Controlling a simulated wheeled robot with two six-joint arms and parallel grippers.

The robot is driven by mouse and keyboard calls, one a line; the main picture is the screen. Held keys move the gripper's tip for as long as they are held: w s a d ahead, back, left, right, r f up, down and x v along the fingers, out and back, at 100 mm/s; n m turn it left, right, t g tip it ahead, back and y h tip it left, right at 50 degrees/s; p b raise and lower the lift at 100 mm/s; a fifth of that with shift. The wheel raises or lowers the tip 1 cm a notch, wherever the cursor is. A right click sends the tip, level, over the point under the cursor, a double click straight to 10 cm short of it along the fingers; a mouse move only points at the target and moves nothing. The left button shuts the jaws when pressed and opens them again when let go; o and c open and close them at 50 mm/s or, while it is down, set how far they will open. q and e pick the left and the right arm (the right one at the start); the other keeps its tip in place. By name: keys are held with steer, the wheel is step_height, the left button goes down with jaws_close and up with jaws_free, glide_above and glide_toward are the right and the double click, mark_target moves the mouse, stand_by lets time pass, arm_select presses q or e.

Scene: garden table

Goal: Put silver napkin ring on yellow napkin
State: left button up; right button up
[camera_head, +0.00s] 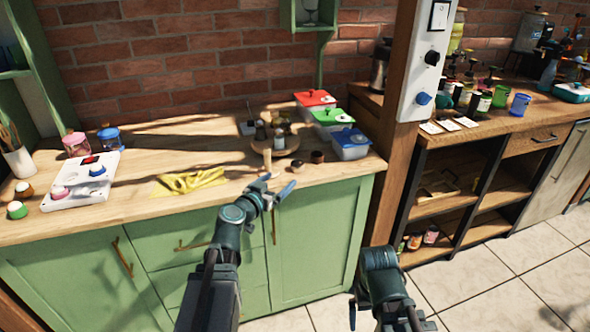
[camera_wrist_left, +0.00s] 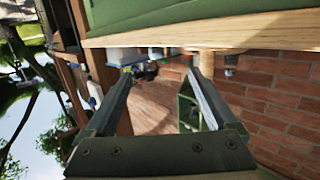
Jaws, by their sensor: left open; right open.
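The yellow napkin (camera_head: 190,180) lies crumpled near the counter's front edge in the head view. My left gripper (camera_head: 281,190) is open and empty in front of the counter edge, to the right of the napkin. Its spread fingers (camera_wrist_left: 163,95) show in the left wrist view with nothing between them. I cannot pick out the silver napkin ring. A small greyish thing (camera_wrist_left: 231,62) shows beside a tan post in the left wrist view, too small to identify.
A round wooden tray (camera_head: 278,151) with several small bottles stands behind my left gripper. A wooden cylinder (camera_head: 267,160) and a small brown pot (camera_head: 317,157) are near it. A blue-lidded box (camera_head: 350,144) stands right. A white device (camera_head: 82,181) stands left.

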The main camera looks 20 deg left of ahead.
mark_target(294, 167)
arm_select(q)
steer(key=b+x, duration=0.1)
steer(key=x, duration=1.2)
steer(key=shift+b, duration=0.35)
steer(key=shift+s+r, duration=0.1)
steer(key=c, duration=1.4)
arm_select(e)
steer(key=shift+f, duration=0.85)
arm_select(q)
steer(key=shift+r, duration=0.1)
arm_select(e)
steer(key=shift+r, duration=0.1)
